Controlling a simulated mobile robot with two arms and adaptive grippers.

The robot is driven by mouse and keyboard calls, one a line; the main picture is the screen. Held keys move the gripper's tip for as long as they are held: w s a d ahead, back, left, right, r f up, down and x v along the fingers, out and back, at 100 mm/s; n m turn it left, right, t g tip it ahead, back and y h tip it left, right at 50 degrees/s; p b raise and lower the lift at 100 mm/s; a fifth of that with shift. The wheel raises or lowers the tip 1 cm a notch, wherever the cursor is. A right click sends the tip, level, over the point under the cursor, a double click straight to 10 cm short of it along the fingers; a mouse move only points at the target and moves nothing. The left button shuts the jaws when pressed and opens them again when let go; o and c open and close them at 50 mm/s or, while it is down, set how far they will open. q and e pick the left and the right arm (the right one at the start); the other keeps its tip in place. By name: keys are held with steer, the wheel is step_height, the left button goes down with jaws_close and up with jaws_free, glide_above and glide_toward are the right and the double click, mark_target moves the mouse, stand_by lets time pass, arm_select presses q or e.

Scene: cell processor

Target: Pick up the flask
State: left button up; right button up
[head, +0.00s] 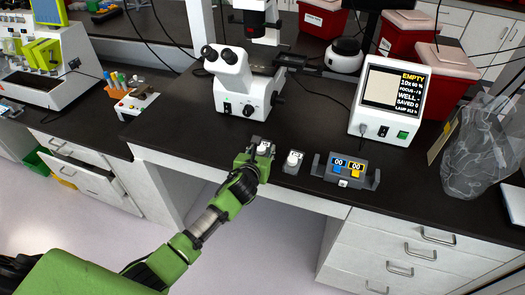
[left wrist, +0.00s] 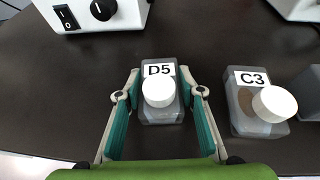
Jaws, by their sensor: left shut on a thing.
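My left gripper (head: 254,163) is at the front part of the dark bench top, in front of the microscope. In the left wrist view, my left gripper (left wrist: 160,105) is shut on a small translucent flask (left wrist: 158,112) with a white cap and a label reading D5. Its fingers lie along the flask's left and right sides. The flask looks upright; I cannot tell whether it touches the bench. A second capped flask (left wrist: 257,112), labelled C3, stands to its right and also shows in the head view (head: 292,161). My right gripper is not in view.
A white microscope (head: 238,85) stands behind the flasks. A grey device with two displays (head: 345,172) sits right of them, with a screen unit (head: 388,103) behind. A clear bag (head: 475,160) lies farther right.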

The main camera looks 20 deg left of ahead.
mark_target(262, 143)
arm_select(q)
steer(key=shift+r, duration=0.4)
step_height(262, 143, up, 2)
steer(key=shift+r+b, duration=0.2)
steer(key=shift+b, duration=0.2)
steer(key=w+r+b+v, duration=0.1)
steer(key=r+v, duration=0.2)
steer(key=v, duration=1.3)
steer(key=shift+r+b, duration=0.3)
steer(key=shift+s, duration=0.15)
